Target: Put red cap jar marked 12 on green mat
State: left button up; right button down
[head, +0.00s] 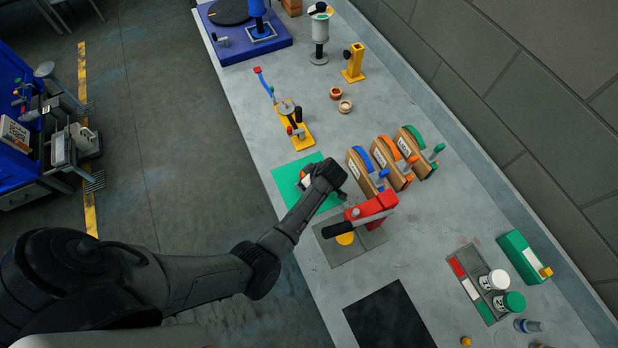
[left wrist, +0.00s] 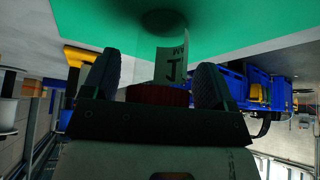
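My left gripper (head: 323,184) is over the green mat (head: 324,204), its arm coming in from the left. Below the cap is the jar, with a pale label (left wrist: 171,66) bearing dark print; I cannot read a 12. The jar shows partly in the head view (head: 305,181), mostly hidden by my gripper. Green mat (left wrist: 90,22) and a dark shadow lie beyond the jar. I cannot tell whether its base touches the mat. My right gripper is not in view.
A red clamp device (head: 370,208) on a grey plate stands close right of the mat. Brown dispensers (head: 383,158) stand behind it, and a yellow-based tool (head: 297,134) beyond the mat. Other jars (head: 510,302) stand on a tray at lower right. A black mat (head: 390,318) is empty.

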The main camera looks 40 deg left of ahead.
pick_arm(q)
jog(key=shift+o, duration=0.2)
jog(key=shift+r, duration=0.1)
jog(key=shift+p+v, duration=0.8)
jog(key=p+v, duration=0.5)
jog(key=v, duration=0.1)
jog(key=s+a+r+m+t+h, duration=0.25)
jog(key=s+m, duration=0.55)
jog(key=s, duration=0.5)
jog(key=s+d+r+m+h, duration=0.2)
jog(key=s+d+r+m, duration=0.2)
jog(key=s+r+m, duration=0.1)
jog(key=s+d+r+m+t+h, duration=0.1)
jog(key=s+d+r+m, duration=0.2)
jog(key=s+r+m, duration=0.2)
jog(key=s+m, duration=0.2)
jog(key=s, duration=0.2)
jog(key=shift+s+d+r+h+b, duration=0.2)
jog(key=shift+s+d+h+b, duration=0.05)
jog(key=shift+d+h+b, duration=0.1)
